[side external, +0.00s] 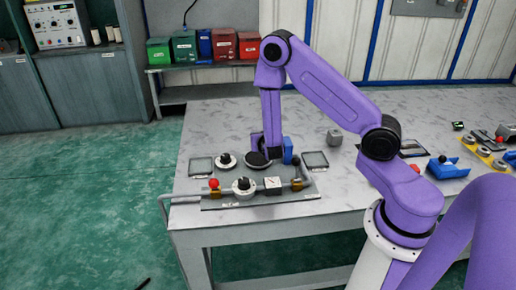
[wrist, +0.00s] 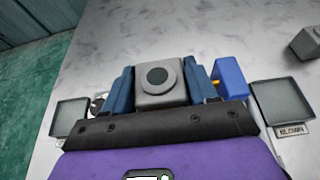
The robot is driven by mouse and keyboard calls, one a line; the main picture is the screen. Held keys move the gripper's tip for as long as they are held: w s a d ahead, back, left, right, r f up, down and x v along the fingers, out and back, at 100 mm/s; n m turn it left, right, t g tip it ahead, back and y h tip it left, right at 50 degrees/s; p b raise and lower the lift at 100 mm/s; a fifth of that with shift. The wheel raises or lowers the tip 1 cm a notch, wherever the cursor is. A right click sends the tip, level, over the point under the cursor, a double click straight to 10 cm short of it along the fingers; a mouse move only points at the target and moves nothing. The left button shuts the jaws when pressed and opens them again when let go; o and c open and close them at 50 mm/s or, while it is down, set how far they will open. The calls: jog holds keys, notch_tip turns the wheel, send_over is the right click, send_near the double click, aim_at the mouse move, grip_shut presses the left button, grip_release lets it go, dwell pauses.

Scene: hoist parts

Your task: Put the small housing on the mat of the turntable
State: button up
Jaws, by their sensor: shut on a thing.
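My gripper (wrist: 158,86) is shut on a grey housing with a dark round opening, the small housing (wrist: 152,98), held between its two blue fingers. In the side external view my gripper (side external: 271,153) is low over the back of the fixture plate, and the held housing cannot be made out there. A dark round disc (side external: 256,160), which looks like the turntable's mat, lies just left of and below my gripper. Whether the housing touches anything below it cannot be told. The disc is hidden in the wrist view.
A blue block (side external: 287,151) stands close to the right of my gripper. Shallow trays lie at left (side external: 201,167) and right (side external: 315,160). White round parts (side external: 226,161), a red knob (side external: 213,183) and a rail are nearby. Another grey housing (side external: 335,136) stands farther right.

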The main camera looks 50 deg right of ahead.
jog(key=w+f, duration=0.2)
jog(key=f, duration=0.1)
jog(key=shift+w+d, duration=0.15)
jog(key=shift+d, duration=0.2)
jog(key=shift+w+f, duration=0.2)
jog(key=shift+f, duration=1.5)
jog(key=shift+f, duration=0.1)
jog(key=o, duration=1.2)
